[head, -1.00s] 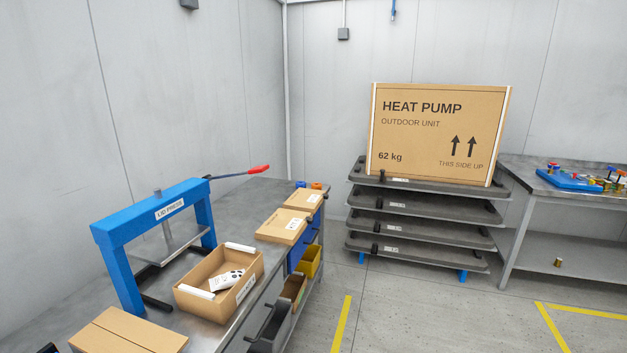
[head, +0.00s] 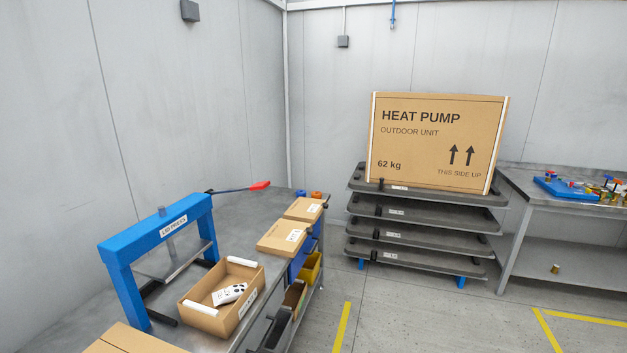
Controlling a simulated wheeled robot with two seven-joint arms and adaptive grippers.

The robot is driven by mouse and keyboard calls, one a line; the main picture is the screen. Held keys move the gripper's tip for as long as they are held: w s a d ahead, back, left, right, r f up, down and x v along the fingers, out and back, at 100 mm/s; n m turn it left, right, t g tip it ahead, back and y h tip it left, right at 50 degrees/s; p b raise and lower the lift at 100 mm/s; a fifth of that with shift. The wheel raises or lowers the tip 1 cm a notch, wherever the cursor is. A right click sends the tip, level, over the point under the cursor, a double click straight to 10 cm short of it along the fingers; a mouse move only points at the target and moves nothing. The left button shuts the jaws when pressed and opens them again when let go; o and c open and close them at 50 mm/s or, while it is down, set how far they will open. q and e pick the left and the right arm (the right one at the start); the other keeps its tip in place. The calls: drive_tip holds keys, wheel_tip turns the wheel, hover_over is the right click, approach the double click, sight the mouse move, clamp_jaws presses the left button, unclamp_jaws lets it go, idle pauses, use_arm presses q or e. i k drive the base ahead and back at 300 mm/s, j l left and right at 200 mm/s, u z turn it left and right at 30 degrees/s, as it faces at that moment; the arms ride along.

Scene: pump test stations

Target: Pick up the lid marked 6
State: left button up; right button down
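I cannot make out a lid marked 6. Two flat cardboard pieces with small white labels lie at the right edge of the left bench: a nearer one (head: 276,238) and a farther one (head: 302,209). Their label print is too small to read. Another flat cardboard piece (head: 130,341) is cut off at the bottom edge. An open cardboard box (head: 206,310) with white inserts holds a white item with black dots (head: 229,293). Neither of my grippers is in view.
A blue lid press (head: 122,272) with a red-tipped lever (head: 260,185) stands on the left bench (head: 252,204). A large heat pump carton (head: 430,155) rests on stacked dark slabs (head: 420,227). A second bench (head: 525,187) stands right. The floor between is clear.

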sight(286, 237)
drive_tip(key=i+l+u, duration=0.15)
drive_tip(key=i, duration=0.35)
drive_tip(key=i+l+u, duration=0.1)
drive_tip(key=i+l, duration=0.3)
drive_tip(key=i+l+u, duration=0.15)
drive_tip(key=i+l, duration=0.2)
drive_tip(key=i, duration=0.25)
